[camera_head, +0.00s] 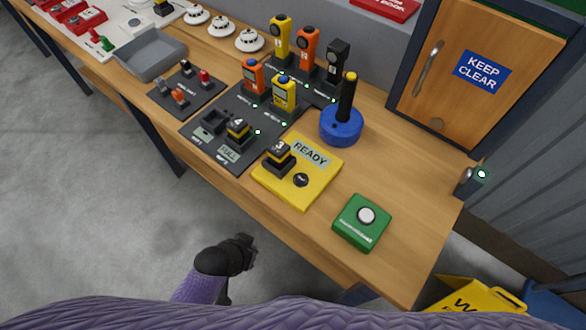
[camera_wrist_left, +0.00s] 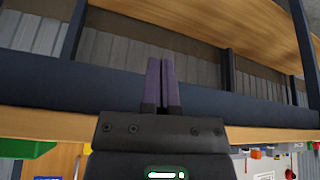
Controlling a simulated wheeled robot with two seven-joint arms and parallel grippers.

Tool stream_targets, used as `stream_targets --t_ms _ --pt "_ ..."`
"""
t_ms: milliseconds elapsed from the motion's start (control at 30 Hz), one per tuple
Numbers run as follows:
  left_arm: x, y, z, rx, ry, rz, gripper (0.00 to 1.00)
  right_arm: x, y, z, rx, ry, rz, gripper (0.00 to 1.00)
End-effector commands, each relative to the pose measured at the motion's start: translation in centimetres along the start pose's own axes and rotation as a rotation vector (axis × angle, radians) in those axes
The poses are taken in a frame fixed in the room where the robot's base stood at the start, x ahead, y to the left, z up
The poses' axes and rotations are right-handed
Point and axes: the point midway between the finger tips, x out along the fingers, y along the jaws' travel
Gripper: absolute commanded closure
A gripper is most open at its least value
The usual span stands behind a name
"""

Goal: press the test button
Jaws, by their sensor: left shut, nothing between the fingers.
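A green box (camera_head: 350,236) with a round white button (camera_head: 366,216) on top sits near the front right of the wooden bench (camera_head: 405,262). The print on the box is too small to read. A green edge (camera_wrist_left: 28,148), likely of this box, shows at the lower left of the left wrist view. My left gripper (camera_head: 246,243) is in front of the bench's front edge, left of the green box and apart from it. In the left wrist view its fingers (camera_wrist_left: 161,85) are together with nothing between them. My right gripper is not in view.
A yellow READY plate (camera_head: 318,192) carries a battery marked 3 (camera_head: 278,158) and a black knob (camera_head: 301,180). A blue base with a black handle (camera_head: 342,125) stands behind it. Handheld devices (camera_head: 253,78) and a grey tray (camera_head: 150,55) are farther left. The bench around the green box is clear.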

Motion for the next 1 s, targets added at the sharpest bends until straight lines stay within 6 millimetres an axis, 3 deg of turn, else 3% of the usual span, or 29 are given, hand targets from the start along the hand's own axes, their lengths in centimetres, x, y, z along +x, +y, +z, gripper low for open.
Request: stream_targets --t_ms 33,100,200,300,400,500,800,1000 --pt "-2.4 0.3 -3.2 0.02 0.049 0.014 1.0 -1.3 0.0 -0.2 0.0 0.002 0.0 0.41" --pt "-5.6 1.0 -7.3 0.059 0.117 0.041 1.0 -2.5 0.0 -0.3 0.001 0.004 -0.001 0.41" --pt "-10.7 2.1 -12.4 0.123 0.212 0.081 1.0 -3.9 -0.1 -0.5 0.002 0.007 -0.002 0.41" --pt "-14.6 3.2 -15.5 0.18 0.279 0.11 1.0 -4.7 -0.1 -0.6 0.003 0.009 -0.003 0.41" --pt "-17.0 3.9 -17.0 0.219 0.319 0.127 1.0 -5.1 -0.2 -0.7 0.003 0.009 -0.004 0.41" --pt "-17.8 4.1 -17.4 0.233 0.334 0.134 1.0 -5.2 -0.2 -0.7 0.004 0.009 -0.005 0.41" --pt "-17.6 4.1 -17.4 0.234 0.334 0.134 1.0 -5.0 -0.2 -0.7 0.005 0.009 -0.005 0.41" --pt "-14.9 4.6 -18.1 0.232 0.334 0.134 1.0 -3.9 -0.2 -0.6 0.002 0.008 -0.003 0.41"
